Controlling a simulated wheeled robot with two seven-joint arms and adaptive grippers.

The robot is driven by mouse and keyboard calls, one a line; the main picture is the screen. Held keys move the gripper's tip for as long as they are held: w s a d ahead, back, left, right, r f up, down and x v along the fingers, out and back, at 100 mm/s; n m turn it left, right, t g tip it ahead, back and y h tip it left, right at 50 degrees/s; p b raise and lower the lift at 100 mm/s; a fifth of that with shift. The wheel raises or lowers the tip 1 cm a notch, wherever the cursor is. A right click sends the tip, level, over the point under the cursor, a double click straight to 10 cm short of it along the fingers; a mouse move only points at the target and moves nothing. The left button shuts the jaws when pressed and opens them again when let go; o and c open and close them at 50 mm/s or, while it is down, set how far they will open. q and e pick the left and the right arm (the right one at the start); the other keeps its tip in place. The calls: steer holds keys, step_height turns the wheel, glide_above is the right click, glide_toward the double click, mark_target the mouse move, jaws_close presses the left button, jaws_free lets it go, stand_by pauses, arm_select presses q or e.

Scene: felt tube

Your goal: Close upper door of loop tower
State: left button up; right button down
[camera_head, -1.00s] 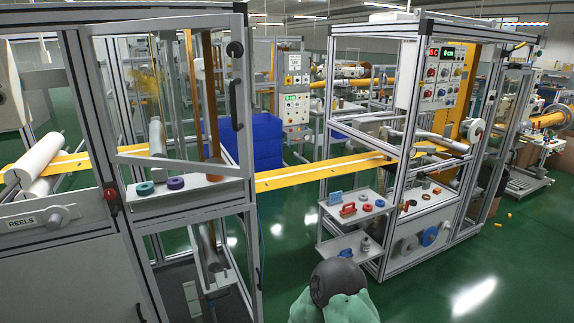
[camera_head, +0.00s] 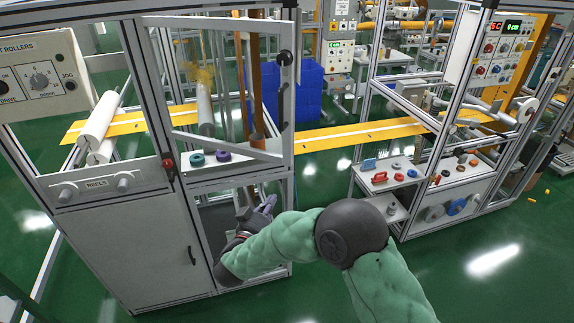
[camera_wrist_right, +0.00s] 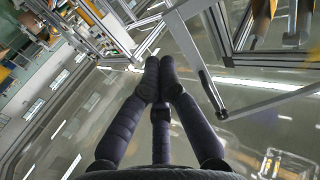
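The loop tower's upper door is a clear panel in a grey metal frame (camera_head: 228,147) at the upper left of the head view. It stands ajar, its lower edge slanting across the tower opening. Its black handle (camera_head: 284,92) is on the right side of the frame. My right gripper (camera_head: 262,204) is below the door and its handle, in front of the tower's lower section. In the right wrist view its dark fingers (camera_wrist_right: 159,72) meet at the tips with nothing between them. A black handle (camera_wrist_right: 212,93) on a grey frame is right of the fingertips, apart from them. My left gripper is out of view.
A shelf in the tower (camera_head: 190,174) holds several coloured rings. A cabinet labelled REELS (camera_head: 150,250) stands at left. A yellow web (camera_head: 350,134) runs to a second frame at right, with a small shelf (camera_head: 408,178). Green floor is free at front right.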

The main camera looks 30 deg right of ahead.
arm_select(q)
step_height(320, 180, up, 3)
steer(key=p, duration=0.2)
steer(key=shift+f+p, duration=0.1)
steer(key=shift+p, duration=0.2)
arm_select(e)
steer(key=x, duration=1.4)
steer(key=shift+d+r, duration=0.15)
steer(key=shift+s, duration=0.1)
